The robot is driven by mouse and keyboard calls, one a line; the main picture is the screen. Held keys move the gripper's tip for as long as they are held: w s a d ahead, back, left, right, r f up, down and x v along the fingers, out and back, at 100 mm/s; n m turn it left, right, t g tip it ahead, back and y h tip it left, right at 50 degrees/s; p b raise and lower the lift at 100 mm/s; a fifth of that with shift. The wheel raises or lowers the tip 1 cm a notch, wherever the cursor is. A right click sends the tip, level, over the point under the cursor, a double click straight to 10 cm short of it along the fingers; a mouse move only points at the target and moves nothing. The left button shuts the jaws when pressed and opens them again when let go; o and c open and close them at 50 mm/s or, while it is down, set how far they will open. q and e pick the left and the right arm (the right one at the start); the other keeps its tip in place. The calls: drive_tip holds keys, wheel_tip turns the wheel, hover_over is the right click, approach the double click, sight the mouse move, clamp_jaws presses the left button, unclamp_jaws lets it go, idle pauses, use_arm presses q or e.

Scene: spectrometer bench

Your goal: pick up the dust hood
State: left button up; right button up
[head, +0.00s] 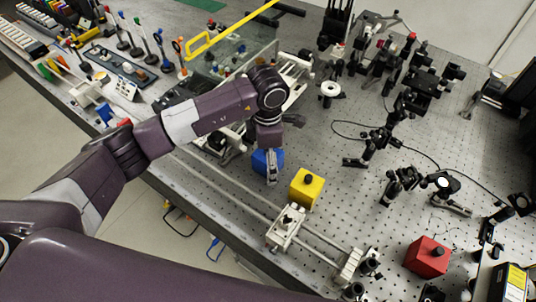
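Three coloured boxes stand on the bench, and I cannot tell from this view which is the dust hood. The blue box (262,161) is partly hidden by my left gripper (271,168), which points down over it. A finger shows against the box's near side; whether it touches and whether the fingers are closed cannot be told. The yellow box (306,188), with a black knob on top, stands just right of the gripper. My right gripper is not in view.
A clear panelled enclosure with a yellow bar (232,32) stands behind my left arm. A rail with a white carriage (286,228) runs along the front edge of the perforated bench (335,222). Optics mounts and a cable crowd the right. Several small holders line the back left.

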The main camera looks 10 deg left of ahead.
use_arm(q)
drive_tip(key=c, duration=1)
drive_tip(key=shift+c, duration=0.4)
drive_tip(key=shift+r, duration=0.1)
